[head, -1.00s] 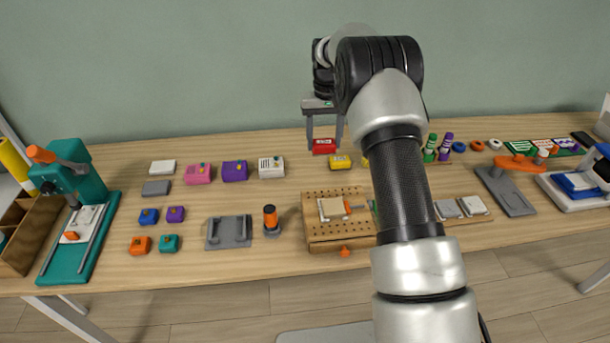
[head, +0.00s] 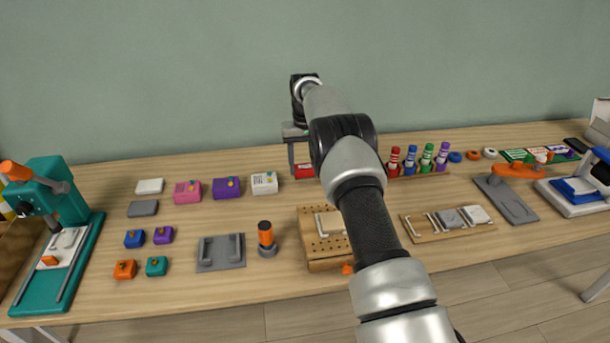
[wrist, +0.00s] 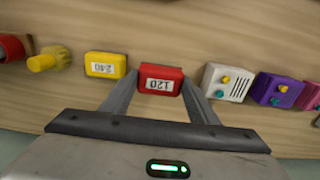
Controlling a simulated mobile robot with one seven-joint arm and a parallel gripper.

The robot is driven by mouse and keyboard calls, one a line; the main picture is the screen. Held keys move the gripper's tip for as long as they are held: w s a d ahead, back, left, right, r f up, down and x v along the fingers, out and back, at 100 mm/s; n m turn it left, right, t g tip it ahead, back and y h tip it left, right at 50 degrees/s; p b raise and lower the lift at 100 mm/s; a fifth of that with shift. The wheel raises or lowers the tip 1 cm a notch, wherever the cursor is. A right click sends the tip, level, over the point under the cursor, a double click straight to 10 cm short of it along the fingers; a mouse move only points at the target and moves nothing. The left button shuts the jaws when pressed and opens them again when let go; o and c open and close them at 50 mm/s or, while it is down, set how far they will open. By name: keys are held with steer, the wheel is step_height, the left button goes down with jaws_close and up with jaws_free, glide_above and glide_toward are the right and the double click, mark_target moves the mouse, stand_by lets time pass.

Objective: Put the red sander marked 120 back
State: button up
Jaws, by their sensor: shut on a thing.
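The red sander (wrist: 161,79) shows in the wrist view, its white 120 label upside down in the picture. My gripper (wrist: 160,88) has one finger at each side of it and is shut on it. In the head view, the red sander (head: 304,171) is partly hidden by my gripper and arm, near the back of the bench. I cannot tell whether it touches the bench top. A yellow block marked 240 (wrist: 105,65) lies beside it in the wrist view, apart from it.
A white box (head: 264,183), a purple box (head: 226,188) and a pink box (head: 187,192) stand to the left. A holed wooden block (head: 313,244) is in front. A rack of coloured bottles (head: 411,160) stands to the right. Bare wood lies between the white box and the holed block.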

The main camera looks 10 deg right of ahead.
mark_target(305, 166)
steer(key=shift+f, duration=1.7)
steer(key=shift+f, duration=0.1)
steer(key=shift+f, duration=0.15)
steer(key=o, duration=1)
